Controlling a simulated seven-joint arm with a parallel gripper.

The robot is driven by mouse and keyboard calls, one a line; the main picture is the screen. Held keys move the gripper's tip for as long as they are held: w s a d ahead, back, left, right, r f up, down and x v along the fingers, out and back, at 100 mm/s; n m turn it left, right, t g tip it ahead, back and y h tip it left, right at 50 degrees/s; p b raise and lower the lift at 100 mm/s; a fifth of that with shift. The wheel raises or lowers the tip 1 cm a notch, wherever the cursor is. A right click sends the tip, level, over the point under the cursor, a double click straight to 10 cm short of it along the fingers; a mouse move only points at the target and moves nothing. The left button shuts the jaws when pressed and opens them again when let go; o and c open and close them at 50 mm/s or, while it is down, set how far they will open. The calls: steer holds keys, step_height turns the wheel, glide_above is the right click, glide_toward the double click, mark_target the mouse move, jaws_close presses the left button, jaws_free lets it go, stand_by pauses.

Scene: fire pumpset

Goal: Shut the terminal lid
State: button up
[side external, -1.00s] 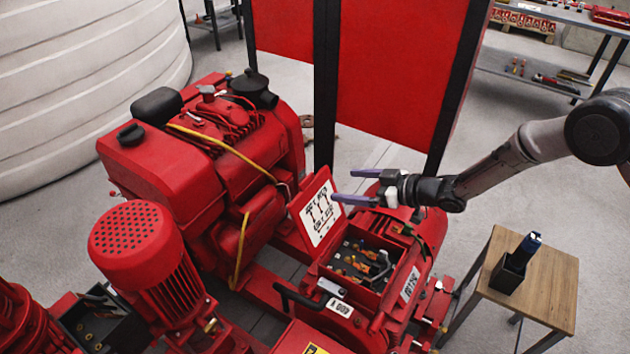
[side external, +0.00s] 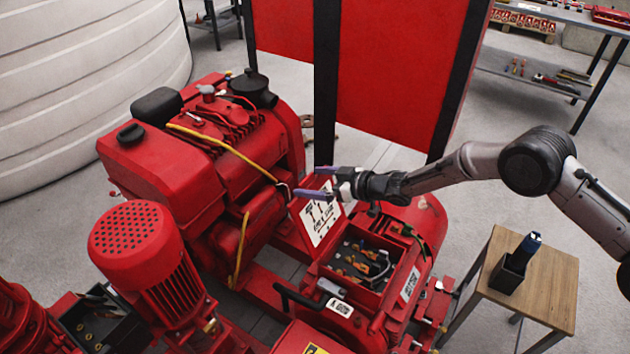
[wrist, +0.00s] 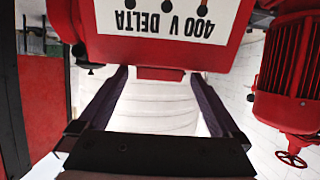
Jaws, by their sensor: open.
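The terminal lid (side external: 314,224) is a red plate with a white label. It stands open, tilted up at the back edge of the terminal box (side external: 352,270), whose wiring inside is exposed. In the wrist view the lid (wrist: 235,45) fills the top, with its "400 V DELTA" label upside down. My gripper (side external: 312,182) is open, with purple-grey fingers at the lid's upper edge. Whether a finger touches the lid I cannot tell.
A red engine (side external: 205,150) stands left of the lid, and a red motor (side external: 135,240) stands nearer. A tall red panel (side external: 395,80) rises behind my gripper. A wooden stool (side external: 545,285) with a black holder (side external: 508,272) is at the right.

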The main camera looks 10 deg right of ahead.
steer(key=shift+c, duration=0.3)
jaws_close()
